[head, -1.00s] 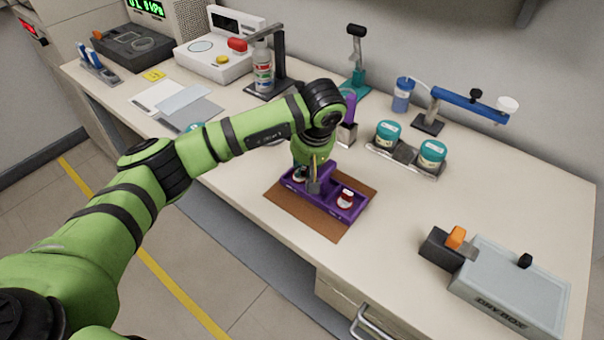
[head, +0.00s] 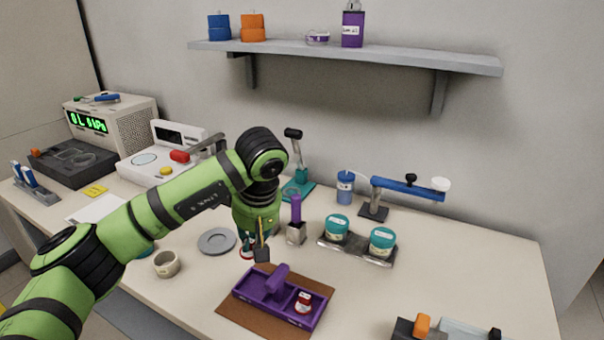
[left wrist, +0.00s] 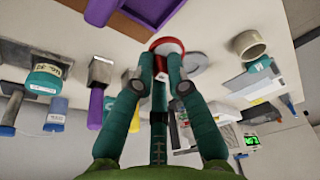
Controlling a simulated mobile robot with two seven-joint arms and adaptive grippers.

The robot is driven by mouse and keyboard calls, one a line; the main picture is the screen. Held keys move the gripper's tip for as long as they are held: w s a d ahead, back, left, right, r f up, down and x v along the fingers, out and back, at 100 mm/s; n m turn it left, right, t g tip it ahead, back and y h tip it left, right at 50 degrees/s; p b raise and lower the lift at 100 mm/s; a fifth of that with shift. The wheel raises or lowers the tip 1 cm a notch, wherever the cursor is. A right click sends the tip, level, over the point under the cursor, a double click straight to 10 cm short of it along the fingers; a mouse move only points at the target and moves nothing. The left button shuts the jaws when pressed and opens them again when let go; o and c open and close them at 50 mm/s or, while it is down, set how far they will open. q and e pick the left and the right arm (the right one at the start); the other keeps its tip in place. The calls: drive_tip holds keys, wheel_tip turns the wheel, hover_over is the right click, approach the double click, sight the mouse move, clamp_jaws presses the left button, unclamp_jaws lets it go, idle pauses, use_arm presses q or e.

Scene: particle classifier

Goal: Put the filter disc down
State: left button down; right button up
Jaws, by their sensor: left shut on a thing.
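My left gripper (head: 250,250) points down above the bench, behind and left of the purple tray (head: 262,302). It is shut on a small red-rimmed, pale filter disc (left wrist: 167,46), which shows between the fingertips in the left wrist view. In the head view the disc is mostly hidden by the fingers. The purple tray lies on a brown mat (head: 232,317). A red-and-white piece (head: 303,300) sits in its right compartment. A flat round grey dish (head: 217,240) lies on the bench just left of the gripper. My right gripper is not in view.
A beige cup (head: 166,263) stands left of the grey dish. A holder with a purple-handled tool (head: 296,232) stands close right of the gripper. Two teal-lidded jars (head: 381,241) stand farther right.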

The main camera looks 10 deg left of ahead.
use_arm(q)
drive_tip(key=shift+s+a, duration=0.15)
drive_tip(key=shift+s, duration=0.1)
drive_tip(key=s+a+f+m+t+h+p, duration=0.1)
drive_tip(key=s+a+m+h+p, duration=0.1)
drive_tip(key=s+m+p, duration=0.3)
drive_tip(key=s+m, duration=0.4)
drive_tip(key=s, duration=0.6)
drive_tip(key=shift+s, duration=0.15)
